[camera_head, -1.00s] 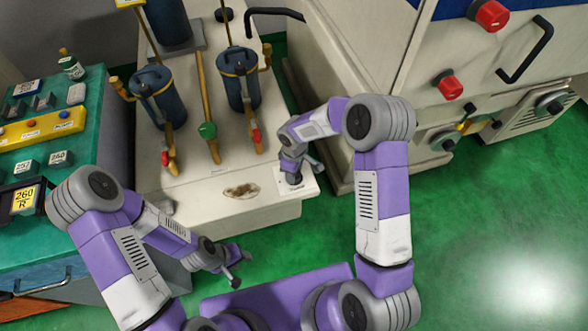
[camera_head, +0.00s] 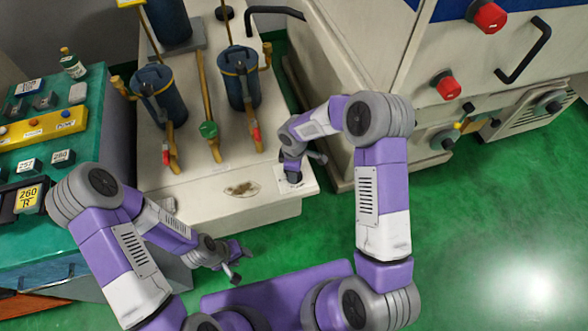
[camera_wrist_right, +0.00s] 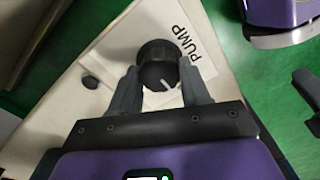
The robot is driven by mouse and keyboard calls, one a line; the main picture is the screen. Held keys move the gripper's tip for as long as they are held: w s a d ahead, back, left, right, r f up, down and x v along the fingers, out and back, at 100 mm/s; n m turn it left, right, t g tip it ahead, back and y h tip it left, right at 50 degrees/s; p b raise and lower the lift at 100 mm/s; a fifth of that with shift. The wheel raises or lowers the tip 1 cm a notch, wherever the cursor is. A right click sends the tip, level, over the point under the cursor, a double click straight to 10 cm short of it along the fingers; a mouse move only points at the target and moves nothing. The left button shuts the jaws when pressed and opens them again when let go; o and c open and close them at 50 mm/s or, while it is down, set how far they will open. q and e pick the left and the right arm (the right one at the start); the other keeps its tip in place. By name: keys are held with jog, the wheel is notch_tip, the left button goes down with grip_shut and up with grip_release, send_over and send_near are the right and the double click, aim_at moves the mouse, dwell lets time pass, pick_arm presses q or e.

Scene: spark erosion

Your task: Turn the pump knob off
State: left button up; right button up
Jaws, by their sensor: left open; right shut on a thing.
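The black pump knob (camera_wrist_right: 158,68) sits on a white label marked PUMP in the right wrist view, with a pale pointer line toward its lower right. My right gripper (camera_wrist_right: 158,85) has its two fingers on either side of the knob and is shut on it. In the head view this gripper (camera_head: 293,172) is at the front right corner of the cream pump bench (camera_head: 215,208), where the arm and fingers mostly hide the knob. My left gripper (camera_head: 236,262) is open and empty, low over the green floor in front of the bench.
Blue filter canisters (camera_head: 240,80) with brass pipes and red-handled valves stand on the bench. A teal cabinet (camera_head: 90,225) with labelled boxes is at the left. A large cream machine (camera_head: 370,60) with red knobs (camera_head: 447,86) is at the right. Green floor (camera_head: 480,220) is open at lower right.

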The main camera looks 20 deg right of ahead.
jog(key=o, duration=1.1)
jog(key=shift+c, duration=0.2)
notch_tip(320, 180, up, 8)
jog(key=shift+f+p, duration=0.15)
jog(key=shift+p, duration=0.85)
jog(key=shift+f, duration=0.1)
